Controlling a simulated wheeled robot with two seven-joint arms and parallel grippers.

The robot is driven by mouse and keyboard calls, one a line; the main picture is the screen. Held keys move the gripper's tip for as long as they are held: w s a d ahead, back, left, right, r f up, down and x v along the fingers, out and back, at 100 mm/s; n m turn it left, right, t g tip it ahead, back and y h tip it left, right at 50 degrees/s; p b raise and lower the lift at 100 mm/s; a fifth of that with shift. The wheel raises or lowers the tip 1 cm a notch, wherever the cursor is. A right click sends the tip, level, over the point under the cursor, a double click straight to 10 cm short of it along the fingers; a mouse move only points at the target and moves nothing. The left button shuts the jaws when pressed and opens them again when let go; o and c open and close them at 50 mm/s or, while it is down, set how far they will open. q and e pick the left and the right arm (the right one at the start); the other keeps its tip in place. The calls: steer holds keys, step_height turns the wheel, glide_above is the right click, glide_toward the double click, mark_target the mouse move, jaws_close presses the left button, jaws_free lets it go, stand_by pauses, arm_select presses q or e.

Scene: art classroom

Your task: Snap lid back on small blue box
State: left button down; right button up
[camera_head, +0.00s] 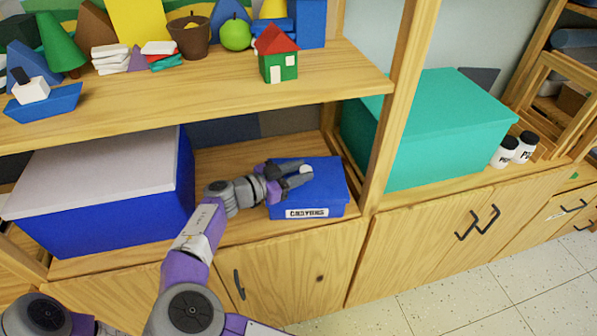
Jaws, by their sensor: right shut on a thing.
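The small blue box (318,212) with a white "CRAYONS" label sits at the front of the lower shelf. Its blue lid (325,178) lies on top and looks nearly flat; I cannot tell whether it is fully seated. My right gripper (300,174) reaches in from the left over the lid. Its fingers are shut on a small pale knob on the lid, and they hide part of the lid's top. My left gripper is not in view.
A large blue box with a white lid (95,172) stands left of my forearm. A wooden post (398,95) separates the right bay, which holds a teal box (440,130) and white jars (505,152). The upper shelf (200,90) with toys overhangs.

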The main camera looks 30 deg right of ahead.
steer(key=shift+f+b, duration=0.2)
steer(key=shift+b, duration=0.15)
stand_by(0.5)
steer(key=o, duration=1.6)
steer(key=shift+o, duration=0.2)
steer(key=shift+r, duration=0.15)
steer(key=shift+r+p, duration=1.65)
steer(key=shift+r, duration=1.25)
jaws_close()
